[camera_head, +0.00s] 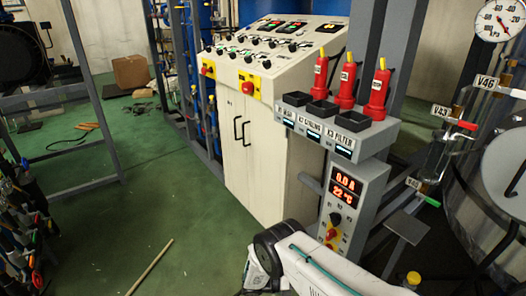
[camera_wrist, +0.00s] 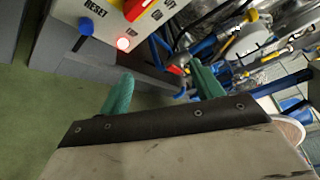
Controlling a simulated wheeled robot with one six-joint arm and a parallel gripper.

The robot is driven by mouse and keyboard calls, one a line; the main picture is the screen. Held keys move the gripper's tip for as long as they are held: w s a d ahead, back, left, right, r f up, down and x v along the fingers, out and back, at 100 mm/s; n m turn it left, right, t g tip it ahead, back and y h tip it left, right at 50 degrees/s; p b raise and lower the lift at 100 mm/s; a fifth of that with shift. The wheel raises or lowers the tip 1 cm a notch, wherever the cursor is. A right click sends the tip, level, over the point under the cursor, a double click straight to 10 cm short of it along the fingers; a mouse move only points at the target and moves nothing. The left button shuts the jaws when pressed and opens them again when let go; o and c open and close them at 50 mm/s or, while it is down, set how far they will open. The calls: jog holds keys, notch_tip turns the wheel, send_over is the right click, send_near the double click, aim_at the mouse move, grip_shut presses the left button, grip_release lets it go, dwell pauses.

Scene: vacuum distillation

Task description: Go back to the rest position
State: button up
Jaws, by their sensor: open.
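My gripper (camera_wrist: 161,86) shows in the wrist view as two green fingers standing well apart, with nothing between them. Beyond the fingertips is a light panel (camera_wrist: 92,22) with a blue button marked RESET and a lit red lamp. In the head view my white arm link reaches up from the bottom edge, and the gripper itself cannot be made out there. A grey control box (camera_head: 351,197) with red displays reading 0.0 A and 22 °C stands just behind the arm.
A cream control cabinet (camera_head: 250,130) is behind. Glassware with valve tags and a gauge (camera_head: 500,18) is at right.

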jog(key=s+d+r+m+g+y, duration=0.1)
jog(key=s+r+m+g+y, duration=0.15)
jog(key=r+m, duration=0.75)
jog(key=s+d+r+m+g+y, duration=0.15)
jog(key=r+m+y, duration=0.25)
jog(key=r, duration=1.3)
jog(key=s+d+r+m+g+y, duration=0.1)
jog(key=s+r+m+g+y, duration=0.15)
jog(key=r+m, duration=0.75)
jog(key=s+d+r+m+t+y, duration=0.3)
jog(key=s+r, duration=0.9)
jog(key=r, duration=0.1)
jog(key=s+d+r+m+t+y, duration=0.3)
jog(key=s+r+m+t+y, duration=0.1)
jog(key=s+r, duration=0.8)
jog(key=shift+s+d+r+m+y, duration=0.3)
jog(key=shift+s+d+r, duration=0.05)
jog(key=shift+r, duration=0.35)
